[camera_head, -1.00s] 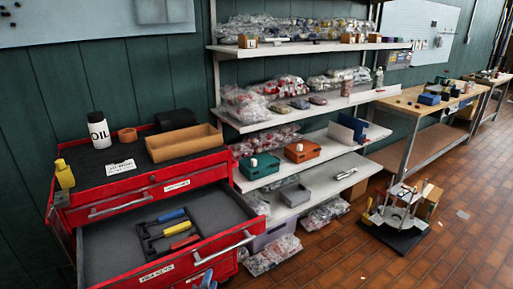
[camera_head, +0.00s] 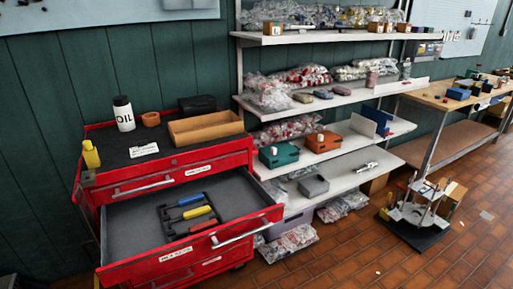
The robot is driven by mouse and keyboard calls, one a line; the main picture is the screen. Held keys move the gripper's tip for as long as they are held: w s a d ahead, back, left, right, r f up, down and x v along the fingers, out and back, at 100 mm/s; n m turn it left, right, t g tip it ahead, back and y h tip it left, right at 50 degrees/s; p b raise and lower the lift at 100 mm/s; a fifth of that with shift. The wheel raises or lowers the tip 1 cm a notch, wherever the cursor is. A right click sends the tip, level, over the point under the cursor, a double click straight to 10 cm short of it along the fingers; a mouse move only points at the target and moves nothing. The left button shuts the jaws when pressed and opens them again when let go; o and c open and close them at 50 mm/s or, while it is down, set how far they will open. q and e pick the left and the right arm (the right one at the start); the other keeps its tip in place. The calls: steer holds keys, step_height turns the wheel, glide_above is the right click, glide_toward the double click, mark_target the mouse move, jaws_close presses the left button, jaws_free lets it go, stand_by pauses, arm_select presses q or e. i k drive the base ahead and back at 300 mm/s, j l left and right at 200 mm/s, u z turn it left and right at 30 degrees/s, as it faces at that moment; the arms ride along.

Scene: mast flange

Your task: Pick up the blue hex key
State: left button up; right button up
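The open drawer (camera_head: 126,232) has a dark grey floor and a red front with a metal handle (camera_head: 241,235). Neither of my grippers shows in the head view.
On the cabinet top stand an oil bottle (camera_head: 123,113), an orange ring-shaped object (camera_head: 151,119), a wooden tray (camera_head: 205,127) and a black case (camera_head: 198,104). White shelves (camera_head: 335,95) with bagged parts stand to the right. Brick floor (camera_head: 330,255) is clear in front.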

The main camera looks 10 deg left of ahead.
mark_target(190, 200)
steer(key=i+u, duration=0.15)
steer(key=u, duration=0.25)
steer(key=i+l+u, duration=0.1)
steer(key=u, duration=0.25)
steer(key=i+l+u, duration=0.1)
steer(key=u, duration=0.3)
